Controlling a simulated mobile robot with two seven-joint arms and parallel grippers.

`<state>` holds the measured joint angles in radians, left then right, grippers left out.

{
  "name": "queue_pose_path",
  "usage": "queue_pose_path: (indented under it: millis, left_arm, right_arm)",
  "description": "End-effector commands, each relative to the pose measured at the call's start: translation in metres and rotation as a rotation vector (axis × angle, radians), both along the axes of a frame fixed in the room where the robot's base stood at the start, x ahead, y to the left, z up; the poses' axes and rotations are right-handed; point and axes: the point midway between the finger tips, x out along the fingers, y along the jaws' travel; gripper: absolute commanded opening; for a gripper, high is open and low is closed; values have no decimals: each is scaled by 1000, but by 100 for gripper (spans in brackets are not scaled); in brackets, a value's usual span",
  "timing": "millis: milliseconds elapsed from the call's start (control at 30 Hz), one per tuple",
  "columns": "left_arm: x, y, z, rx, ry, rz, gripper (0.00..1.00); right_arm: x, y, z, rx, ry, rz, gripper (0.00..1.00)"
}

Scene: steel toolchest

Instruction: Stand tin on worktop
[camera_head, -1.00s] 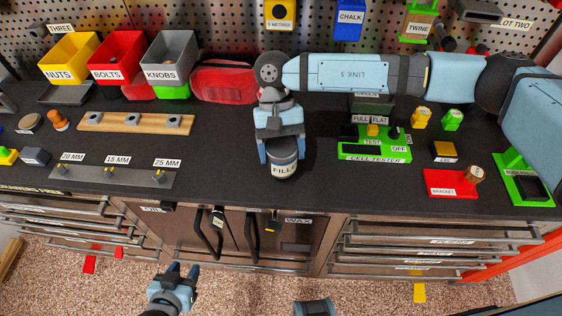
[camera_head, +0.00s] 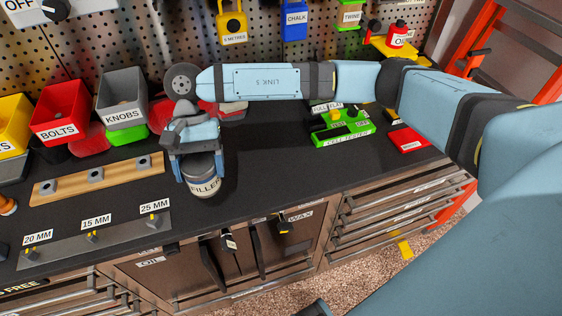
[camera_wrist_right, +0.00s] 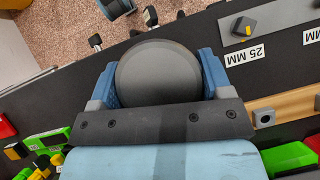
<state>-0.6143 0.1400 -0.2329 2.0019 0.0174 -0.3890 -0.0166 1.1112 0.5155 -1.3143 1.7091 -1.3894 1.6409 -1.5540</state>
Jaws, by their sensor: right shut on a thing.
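The tin (camera_head: 204,184) is a dark-lidded cylinder with a pale label that reads like "FILLER", partly covered. My right gripper (camera_head: 199,164) is shut on it from above, a finger on each side. The tin looks upright, over the front part of the black worktop (camera_head: 262,178); I cannot tell whether its base touches. In the right wrist view its round dark lid (camera_wrist_right: 158,72) fills the space between the blue fingers (camera_wrist_right: 158,80). My left gripper is not in the current views.
The grey 25 MM plate (camera_head: 110,240) and a wooden strip with knobs (camera_head: 98,180) lie left of the tin. Yellow, red and grey bins (camera_head: 122,98) stand behind. A green cell tester (camera_head: 342,128) is at right. Worktop between tin and tester is clear.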

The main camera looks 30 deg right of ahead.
Motion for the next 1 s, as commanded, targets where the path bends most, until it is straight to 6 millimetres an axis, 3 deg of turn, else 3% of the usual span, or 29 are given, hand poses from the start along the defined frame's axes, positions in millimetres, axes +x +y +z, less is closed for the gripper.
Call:
queue_pose_path:
  millis: [33,300,600,833,1000]
  left_arm:
    - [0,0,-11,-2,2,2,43]
    - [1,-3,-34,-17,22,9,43]
    - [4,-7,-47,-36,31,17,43]
    - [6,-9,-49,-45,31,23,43]
    - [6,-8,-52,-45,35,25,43]
  right_arm:
    - [4,-14,1,8,3,-146,38]
    - [24,-98,53,3,-7,-1005,38]
    - [21,-193,105,5,-15,-1800,38]
    - [15,-224,122,1,-10,-2058,38]
    - [13,-227,96,-6,-2,-2081,38]
